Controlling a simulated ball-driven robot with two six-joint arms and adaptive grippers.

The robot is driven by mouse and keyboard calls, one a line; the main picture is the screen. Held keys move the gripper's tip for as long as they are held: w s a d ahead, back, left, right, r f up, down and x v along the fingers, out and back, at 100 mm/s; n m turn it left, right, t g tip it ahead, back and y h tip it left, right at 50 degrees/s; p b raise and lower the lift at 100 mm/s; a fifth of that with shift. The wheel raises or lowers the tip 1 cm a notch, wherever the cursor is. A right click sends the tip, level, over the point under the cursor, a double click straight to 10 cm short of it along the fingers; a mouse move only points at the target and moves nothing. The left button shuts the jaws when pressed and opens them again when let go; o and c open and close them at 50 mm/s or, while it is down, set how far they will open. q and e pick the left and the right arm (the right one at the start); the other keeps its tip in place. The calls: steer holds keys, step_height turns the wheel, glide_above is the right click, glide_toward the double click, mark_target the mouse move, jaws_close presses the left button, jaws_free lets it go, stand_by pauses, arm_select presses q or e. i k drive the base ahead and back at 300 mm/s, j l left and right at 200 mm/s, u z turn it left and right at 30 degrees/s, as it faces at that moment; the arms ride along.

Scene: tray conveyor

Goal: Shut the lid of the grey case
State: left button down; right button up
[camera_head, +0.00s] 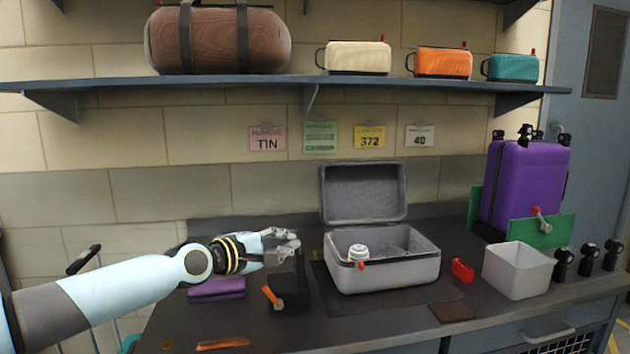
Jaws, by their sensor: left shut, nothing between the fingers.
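The grey case (390,277) stands on a dark mat in the middle of the counter. Its lid (363,192) is open and stands almost upright at the back. A white round object (358,252) with a red part sits at the front left of the case. My left gripper (292,241) is shut and empty. It shows left of the case, above a small black box, apart from the lid. My right gripper is not in view.
A black box (290,293) with an orange tag stands left of the case. A purple folded item (216,290) and an orange comb (222,343) lie further left. Right are a red item (462,270), a white bin (517,271) and a purple suitcase (525,185). A shelf (300,83) hangs above.

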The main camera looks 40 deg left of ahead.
mark_target(364, 192)
steer(key=i+j, duration=0.9)
steer(key=j, duration=0.2)
